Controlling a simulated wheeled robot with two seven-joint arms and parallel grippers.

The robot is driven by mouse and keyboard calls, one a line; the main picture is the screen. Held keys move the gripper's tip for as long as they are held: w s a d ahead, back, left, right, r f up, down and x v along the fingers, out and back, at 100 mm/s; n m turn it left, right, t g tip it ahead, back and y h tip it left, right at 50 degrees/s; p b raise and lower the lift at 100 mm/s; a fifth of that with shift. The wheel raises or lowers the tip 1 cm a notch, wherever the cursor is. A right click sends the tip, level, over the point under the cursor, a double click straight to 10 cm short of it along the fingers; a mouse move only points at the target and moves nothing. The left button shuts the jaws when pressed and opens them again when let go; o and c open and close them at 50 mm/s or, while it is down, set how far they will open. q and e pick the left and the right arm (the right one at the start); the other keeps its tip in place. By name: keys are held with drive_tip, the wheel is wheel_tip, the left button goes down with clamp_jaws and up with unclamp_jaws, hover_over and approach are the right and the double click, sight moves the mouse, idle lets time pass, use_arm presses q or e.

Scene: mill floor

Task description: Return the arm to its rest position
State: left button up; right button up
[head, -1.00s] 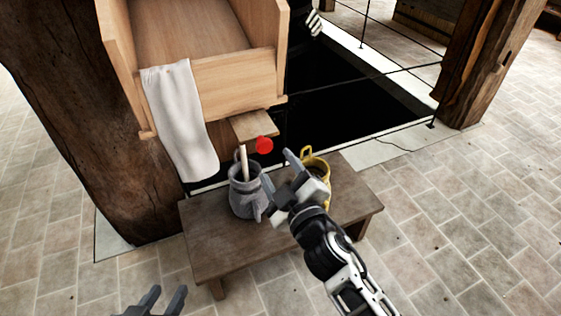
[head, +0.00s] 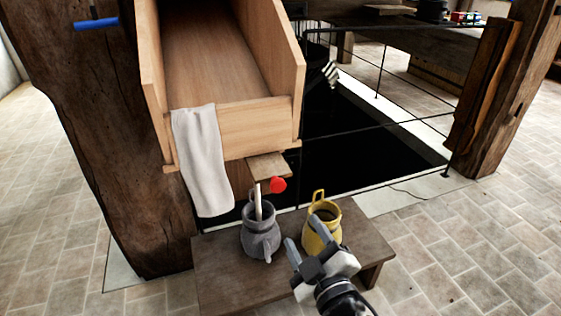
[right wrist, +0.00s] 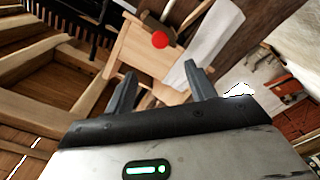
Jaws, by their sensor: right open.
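My right gripper (head: 309,252) is open and empty in the head view, low over the front of the small wooden bench and just in front of the yellow jug. In the right wrist view its two fingers (right wrist: 157,88) stand apart with nothing between them. My left gripper is out of the head view.
A dark wooden bench (head: 221,285) bears a grey jug (head: 261,240) with a stick in it and a yellow jug (head: 322,235). Behind are a wooden chute (head: 255,128) with a white cloth (head: 204,160), a red ball (head: 278,184), a dark railed pit (head: 370,150) and thick posts (head: 75,100).

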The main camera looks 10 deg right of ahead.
use_arm(q)
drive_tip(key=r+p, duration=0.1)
drive_tip(key=p, duration=0.2)
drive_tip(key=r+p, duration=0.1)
drive_tip(key=p, duration=0.2)
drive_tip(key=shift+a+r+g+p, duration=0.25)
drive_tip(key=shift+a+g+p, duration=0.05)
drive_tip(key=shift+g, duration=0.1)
use_arm(e)
drive_tip(key=s+d+f+m+g, duration=0.1)
drive_tip(key=s+f+m+g, duration=0.1)
drive_tip(key=s, duration=0.5)
drive_tip(key=s+d+f+m+g, duration=0.2)
drive_tip(key=s+f+m+g, duration=0.1)
drive_tip(key=s+m+g, duration=0.2)
drive_tip(key=shift+s+d+m, duration=0.2)
drive_tip(key=shift+s+m, duration=0.9)
drive_tip(key=shift+s, duration=0.05)
